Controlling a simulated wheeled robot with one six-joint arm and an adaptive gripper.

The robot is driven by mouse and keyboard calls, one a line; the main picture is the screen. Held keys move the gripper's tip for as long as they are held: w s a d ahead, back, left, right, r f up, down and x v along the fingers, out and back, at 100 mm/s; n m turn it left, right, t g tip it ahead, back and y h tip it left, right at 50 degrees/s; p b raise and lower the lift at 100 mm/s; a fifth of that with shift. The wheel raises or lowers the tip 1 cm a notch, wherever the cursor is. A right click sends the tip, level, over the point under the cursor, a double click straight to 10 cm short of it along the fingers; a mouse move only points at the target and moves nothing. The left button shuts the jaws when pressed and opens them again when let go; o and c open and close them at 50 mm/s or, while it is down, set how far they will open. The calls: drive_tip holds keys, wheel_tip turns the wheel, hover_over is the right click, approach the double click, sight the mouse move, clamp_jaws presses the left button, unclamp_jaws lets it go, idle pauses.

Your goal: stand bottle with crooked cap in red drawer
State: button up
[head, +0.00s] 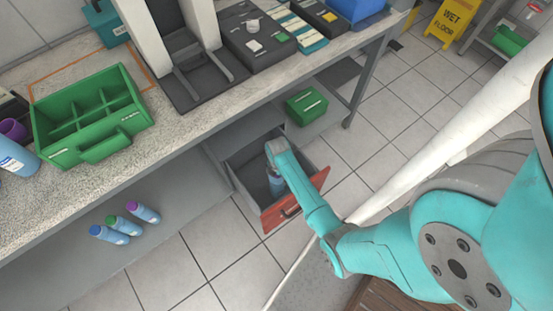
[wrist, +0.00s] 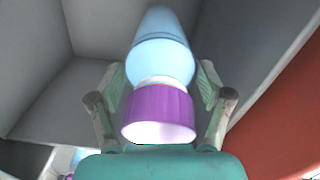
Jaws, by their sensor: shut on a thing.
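A light blue bottle (wrist: 160,55) with a purple cap (wrist: 158,110) is between the fingers of my gripper (wrist: 160,105) in the wrist view. The gripper is shut on it at the cap and neck. The cap looks slightly tilted on the neck. The red-fronted drawer (head: 296,201) is pulled open under the bench in the head view. My arm reaches down into it, and a bit of the bottle (head: 276,181) shows inside the drawer. I cannot tell whether the bottle's base touches the drawer floor. The red front (wrist: 285,105) is at the right in the wrist view.
Several bottles (head: 125,223) lie on the lower shelf at left. A green box (head: 306,106) sits behind the drawer. A yellow wet-floor sign (head: 446,22) stands far right.

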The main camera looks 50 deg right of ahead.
drive_tip(key=shift+f, duration=2.3)
drive_tip(key=o, duration=1.7)
drive_tip(key=shift+o, duration=0.2)
wheel_tip(320, 180, up, 12)
drive_tip(key=shift+r, duration=0.1)
